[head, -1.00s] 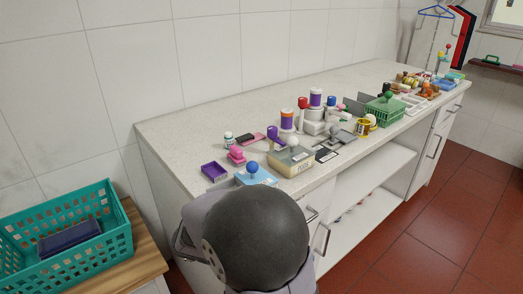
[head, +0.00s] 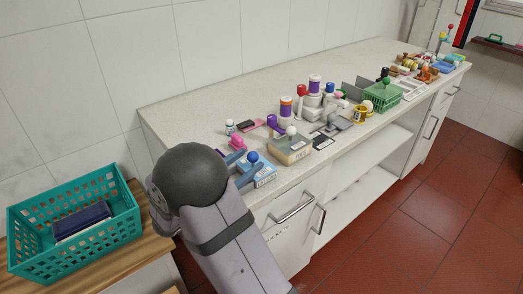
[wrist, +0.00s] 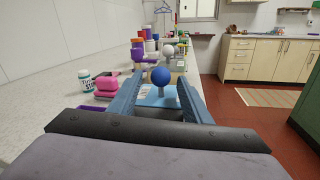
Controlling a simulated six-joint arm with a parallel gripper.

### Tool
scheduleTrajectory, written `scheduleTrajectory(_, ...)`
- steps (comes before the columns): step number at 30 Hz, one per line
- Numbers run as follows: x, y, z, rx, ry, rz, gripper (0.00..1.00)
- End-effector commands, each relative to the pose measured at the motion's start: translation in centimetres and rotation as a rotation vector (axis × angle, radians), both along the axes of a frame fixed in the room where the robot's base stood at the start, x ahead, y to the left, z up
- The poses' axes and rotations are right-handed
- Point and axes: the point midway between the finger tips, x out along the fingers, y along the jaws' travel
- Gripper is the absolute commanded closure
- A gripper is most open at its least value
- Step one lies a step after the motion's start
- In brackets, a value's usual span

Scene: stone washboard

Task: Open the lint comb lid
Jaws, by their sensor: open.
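No label reading "lint comb" can be made out, so I cannot tell which lid is meant. A light blue box (head: 265,176) with a dark blue ball knob (head: 252,157) stands at the near end of the counter. In the wrist view the blue knob (wrist: 160,76) is upright between the fingers of my gripper (wrist: 160,88), with the light blue top below it. My gripper is open, and I see no clear contact with the knob. In the head view my arm partly hides the gripper and the near side of the box.
A pale box with a white knob (head: 291,131) stands just right of the blue box. Several jars and a green basket (head: 381,98) are farther along. A teal crate (head: 75,220) sits left.

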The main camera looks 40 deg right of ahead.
Motion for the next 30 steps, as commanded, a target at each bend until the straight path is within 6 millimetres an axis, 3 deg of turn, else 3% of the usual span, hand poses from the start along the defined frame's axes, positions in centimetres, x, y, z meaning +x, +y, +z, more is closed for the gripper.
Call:
scheduleTrajectory(15,1.0,-5.9,0.1,0.001,-0.002,-0.005,0.56)
scheduleTrajectory(29,1.3,-6.8,0.0,0.002,-0.001,-0.002,0.56)
scheduleTrajectory(30,1.3,-6.8,0.0,0.002,-0.001,-0.002,0.65)
